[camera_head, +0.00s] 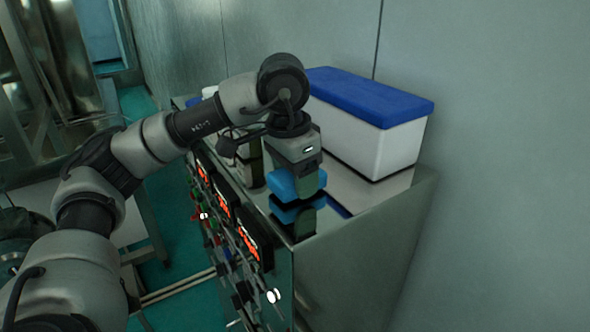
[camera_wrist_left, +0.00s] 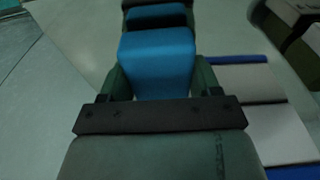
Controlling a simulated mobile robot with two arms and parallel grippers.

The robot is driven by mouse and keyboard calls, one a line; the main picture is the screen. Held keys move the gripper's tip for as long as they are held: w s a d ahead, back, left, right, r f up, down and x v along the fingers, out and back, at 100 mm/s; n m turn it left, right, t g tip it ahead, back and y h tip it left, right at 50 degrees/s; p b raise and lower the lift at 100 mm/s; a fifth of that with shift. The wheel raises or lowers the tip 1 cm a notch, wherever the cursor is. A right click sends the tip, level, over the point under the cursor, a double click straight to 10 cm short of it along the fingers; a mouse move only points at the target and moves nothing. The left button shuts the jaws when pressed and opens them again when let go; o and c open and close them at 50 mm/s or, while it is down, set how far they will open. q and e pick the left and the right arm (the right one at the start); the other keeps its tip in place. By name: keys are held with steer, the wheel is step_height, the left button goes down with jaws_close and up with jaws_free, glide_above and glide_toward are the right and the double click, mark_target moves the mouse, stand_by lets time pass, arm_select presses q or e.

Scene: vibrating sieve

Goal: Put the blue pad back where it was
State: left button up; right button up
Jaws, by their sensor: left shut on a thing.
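The blue pad (camera_head: 284,185) is in my left gripper (camera_head: 308,180), low over the shiny metal top of the control cabinet (camera_head: 341,185). A dark blue reflection of the pad shows just below it in that top. In the left wrist view the pad (camera_wrist_left: 157,62) sits between the two fingers of my left gripper (camera_wrist_left: 157,82), which is shut on it. I cannot tell whether the pad's underside touches the cabinet top. My right gripper is in neither view.
A white box with a blue lid (camera_head: 370,95) stands behind the gripper, by the wall. Bottles (camera_head: 250,160) stand behind my left wrist, partly hidden. The cabinet's front has red displays (camera_head: 251,240) and several knobs. The top's near right corner is bare.

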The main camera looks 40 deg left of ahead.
arm_select(q)
steer(key=shift+a+f, duration=0.1)
steer(key=shift+f, duration=0.2)
steer(key=shift+f+b, duration=0.15)
steer(key=shift+b, duration=0.15)
steer(key=o, duration=0.8)
steer(key=shift+o, duration=0.5)
